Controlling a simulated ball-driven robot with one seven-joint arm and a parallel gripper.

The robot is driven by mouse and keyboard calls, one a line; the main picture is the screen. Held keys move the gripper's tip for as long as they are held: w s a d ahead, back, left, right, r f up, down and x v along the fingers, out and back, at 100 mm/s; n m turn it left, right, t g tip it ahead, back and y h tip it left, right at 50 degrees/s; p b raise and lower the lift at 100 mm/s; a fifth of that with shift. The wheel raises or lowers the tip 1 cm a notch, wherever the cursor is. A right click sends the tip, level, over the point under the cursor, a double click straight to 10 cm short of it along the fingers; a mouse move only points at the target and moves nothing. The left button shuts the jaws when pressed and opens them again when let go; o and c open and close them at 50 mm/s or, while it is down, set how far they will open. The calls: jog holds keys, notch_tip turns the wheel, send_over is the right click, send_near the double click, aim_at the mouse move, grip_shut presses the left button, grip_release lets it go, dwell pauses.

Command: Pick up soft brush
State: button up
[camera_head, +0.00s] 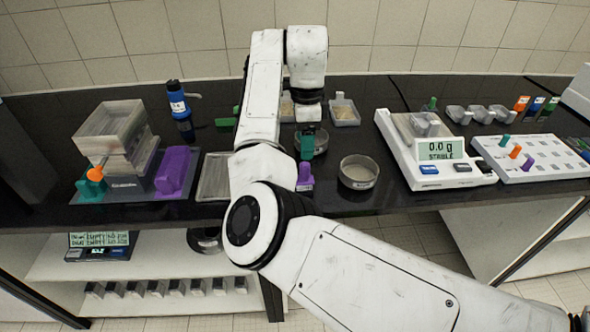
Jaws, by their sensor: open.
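My arm reaches up and over the dark bench, and its white wrist points down. My gripper (308,128) is a small dark shape under the wrist, and its fingers are hard to make out. A dark green upright piece (307,146) stands directly below it; I cannot tell whether they touch. A purple upright piece with a pale label (304,177) stands just in front of that. Either could be the soft brush; no bristles are clear at this size. A green item (228,121) lies left of my forearm, partly hidden by it.
A round pan (359,173) stands right of the purple piece, and a balance (436,150) farther right. A rack with coloured pegs (533,158) is at the far right. A flat tray (213,176) lies beside my arm.

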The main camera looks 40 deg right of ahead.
aim_at(305, 164)
notch_tip(305, 164, down, 5)
jog(key=shift+w+f+p, duration=0.1)
jog(key=shift+p, duration=0.25)
jog(key=shift+f+p, duration=0.7)
jog(key=shift+f, duration=1.95)
jog(key=shift+s, duration=0.2)
jog(key=c, duration=1.1)
jog(key=shift+r, duration=0.1)
jog(key=shift+c, duration=0.2)
